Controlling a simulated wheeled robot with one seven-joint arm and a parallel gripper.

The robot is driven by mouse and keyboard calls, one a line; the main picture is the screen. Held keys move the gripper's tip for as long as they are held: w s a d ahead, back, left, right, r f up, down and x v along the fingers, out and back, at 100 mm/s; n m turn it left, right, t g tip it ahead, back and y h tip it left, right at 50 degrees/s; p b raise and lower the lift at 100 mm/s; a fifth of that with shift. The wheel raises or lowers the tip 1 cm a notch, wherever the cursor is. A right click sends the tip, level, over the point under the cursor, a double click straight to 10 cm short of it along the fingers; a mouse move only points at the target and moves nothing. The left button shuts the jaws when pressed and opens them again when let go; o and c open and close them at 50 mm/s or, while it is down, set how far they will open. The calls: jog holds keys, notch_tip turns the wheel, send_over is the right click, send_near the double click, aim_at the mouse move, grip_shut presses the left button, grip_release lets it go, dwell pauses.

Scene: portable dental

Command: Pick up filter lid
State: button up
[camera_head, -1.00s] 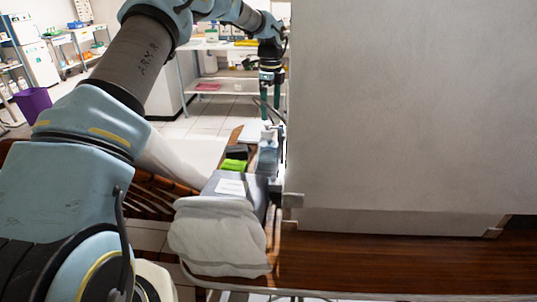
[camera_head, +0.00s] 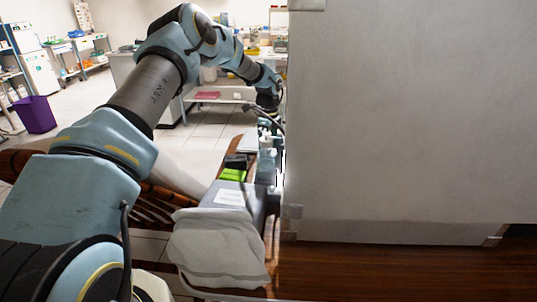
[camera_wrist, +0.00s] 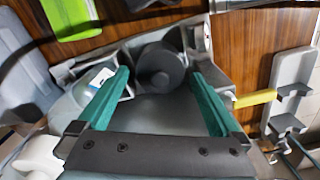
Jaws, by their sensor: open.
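A dark grey round cap (camera_wrist: 160,66), which looks like the filter lid, sits on a grey housing (camera_wrist: 150,106) in the wrist view. My gripper (camera_wrist: 159,76) is open, with its two teal fingers on either side of the cap in the picture. Nothing is held between them, and I cannot tell whether either finger touches the cap. In the head view my gripper's fingers are not clear above the dental unit (camera_head: 266,150). The cap cannot be made out there.
A large pale panel (camera_head: 400,120) fills the right of the head view, close to my arm. A bright green object (camera_wrist: 68,16) lies on the brown wooden surface (camera_wrist: 243,45). A yellow piece (camera_wrist: 255,98) and a grey holder (camera_wrist: 292,85) stand right of my fingers.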

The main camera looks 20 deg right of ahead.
jog(key=shift+f, duration=0.7)
jog(key=shift+c, duration=0.4)
jog(key=c, duration=1.1)
notch_tip(320, 180, up, 10)
jog(key=shift+r+b, duration=0.1)
jog(key=shift+b, duration=1.05)
